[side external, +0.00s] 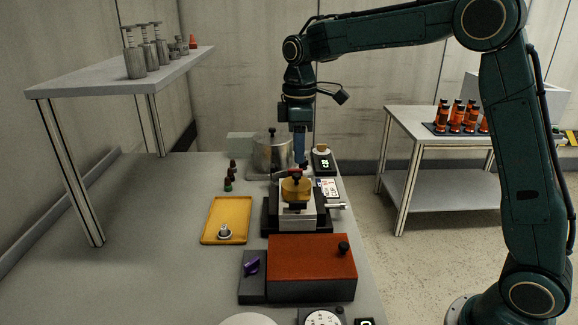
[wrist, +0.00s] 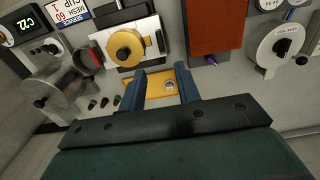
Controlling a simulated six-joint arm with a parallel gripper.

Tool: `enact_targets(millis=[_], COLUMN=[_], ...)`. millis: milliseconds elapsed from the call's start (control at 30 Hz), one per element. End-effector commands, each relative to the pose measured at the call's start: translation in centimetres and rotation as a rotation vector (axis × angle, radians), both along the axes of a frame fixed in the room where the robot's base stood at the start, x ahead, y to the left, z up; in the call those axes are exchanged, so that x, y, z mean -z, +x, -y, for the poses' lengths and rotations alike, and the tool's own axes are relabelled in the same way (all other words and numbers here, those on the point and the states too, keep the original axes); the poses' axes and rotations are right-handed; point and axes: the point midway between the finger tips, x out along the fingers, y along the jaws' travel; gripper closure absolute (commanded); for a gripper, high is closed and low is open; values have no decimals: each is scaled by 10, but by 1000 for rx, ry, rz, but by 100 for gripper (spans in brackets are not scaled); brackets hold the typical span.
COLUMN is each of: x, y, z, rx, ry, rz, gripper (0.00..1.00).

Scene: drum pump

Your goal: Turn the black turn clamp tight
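A yellow round cap (side external: 291,188) sits on the pale pump block (side external: 290,216). A black knob (side external: 295,178) stands on the cap; the cap shows in the wrist view (wrist: 134,40), with the knob (wrist: 123,53) on it. I take this knob for the turn clamp, but cannot tell for sure; how tight it is does not show. My gripper (side external: 300,163) points down above and behind the block, apart from the knob. In the wrist view its two blue fingers (wrist: 158,72) are spread with nothing between them.
A yellow tray (side external: 212,232) with a small metal part (side external: 224,231) lies left of the block. A rust-red box (side external: 310,262) stands in front, a steel pot (side external: 271,154) behind. Small dark bottles (side external: 229,178) stand left. The left bench is clear below a shelf (side external: 120,78).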

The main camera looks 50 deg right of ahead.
Motion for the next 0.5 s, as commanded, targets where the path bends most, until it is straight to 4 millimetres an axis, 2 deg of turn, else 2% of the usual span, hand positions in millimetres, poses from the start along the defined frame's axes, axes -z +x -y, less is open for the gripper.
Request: enact_targets(millis=[267, 500], x=[24, 59], y=[-1, -1], z=[0, 0], rx=[1, 1], ry=[-1, 0], rz=[-4, -4], gripper=[67, 67])
